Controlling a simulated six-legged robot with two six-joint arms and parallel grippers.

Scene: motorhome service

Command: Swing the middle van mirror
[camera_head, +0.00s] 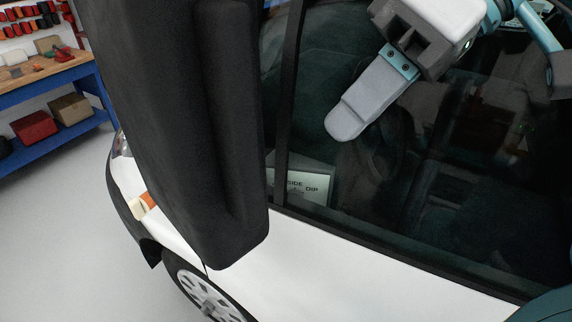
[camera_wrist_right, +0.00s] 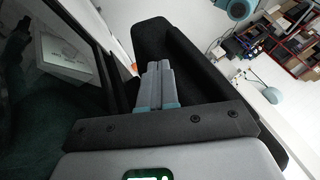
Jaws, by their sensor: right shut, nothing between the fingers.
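A large black van mirror housing (camera_head: 190,120) fills the left-centre of the head view, beside the door window. It also shows in the right wrist view (camera_wrist_right: 205,75), behind and to the right of the fingertips. My right gripper (camera_head: 346,124) is in front of the window glass, to the right of the mirror, with a visible gap in the head view. In the wrist view its two grey fingers (camera_wrist_right: 158,68) are together and empty, pointing toward the housing. I cannot tell whether they touch it. My left gripper is not in view.
The white van door (camera_head: 370,268) and dark window (camera_head: 430,170) lie close behind my right gripper. A white card (camera_head: 305,186) with lettering shows at the glass. A blue workbench (camera_head: 60,75) with boxes stands at the far left. The grey floor (camera_head: 60,240) between is clear.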

